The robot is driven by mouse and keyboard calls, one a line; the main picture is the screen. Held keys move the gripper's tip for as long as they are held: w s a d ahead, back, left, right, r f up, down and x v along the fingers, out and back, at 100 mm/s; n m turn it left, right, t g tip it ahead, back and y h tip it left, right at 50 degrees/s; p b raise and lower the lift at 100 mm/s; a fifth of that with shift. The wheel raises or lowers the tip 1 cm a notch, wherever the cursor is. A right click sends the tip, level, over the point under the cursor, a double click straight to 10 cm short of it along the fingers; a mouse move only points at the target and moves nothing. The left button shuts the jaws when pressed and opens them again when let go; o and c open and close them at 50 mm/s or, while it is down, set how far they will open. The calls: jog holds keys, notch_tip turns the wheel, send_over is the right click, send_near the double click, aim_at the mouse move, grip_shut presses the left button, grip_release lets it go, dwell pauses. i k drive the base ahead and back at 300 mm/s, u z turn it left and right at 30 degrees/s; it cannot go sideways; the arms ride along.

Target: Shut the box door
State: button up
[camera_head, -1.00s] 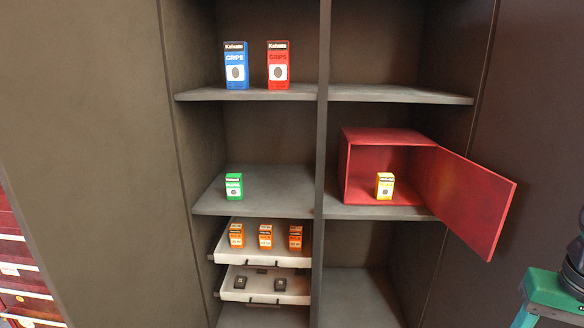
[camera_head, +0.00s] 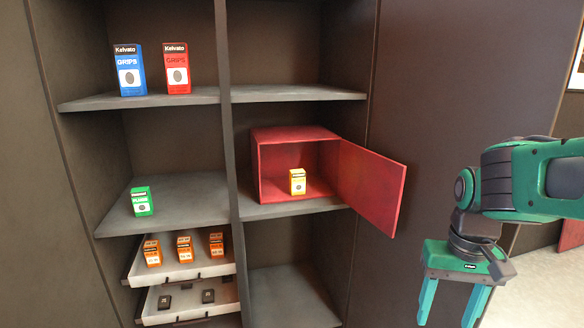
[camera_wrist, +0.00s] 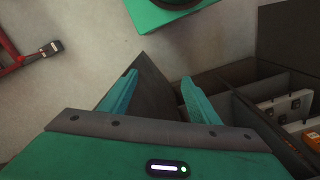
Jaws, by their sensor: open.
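The red box (camera_head: 296,133) stands on the middle shelf of the right column. Its door (camera_head: 371,187) is hinged on the right side and swung wide open, sticking out past the shelf front. A small yellow carton (camera_head: 297,181) stands inside the box. My gripper (camera_head: 451,305) is open and empty, pointing down, to the right of the door and lower than it, apart from it. In the wrist view my gripper's two green fingers (camera_wrist: 158,98) are spread with nothing between them. I cannot make out the red box or its door in the wrist view.
A blue carton (camera_head: 129,70) and a red carton (camera_head: 177,68) stand on the upper left shelf. A green carton (camera_head: 141,201) is on the middle left shelf. Two pulled-out trays (camera_head: 205,270) sit below. Floor is free at the right.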

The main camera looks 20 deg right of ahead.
aim_at(371, 184)
jog(key=z, duration=1.5)
jog(key=k, duration=1.05)
jog(key=u, duration=1.65)
jog(key=i, duration=1)
jog(key=z, duration=0.05)
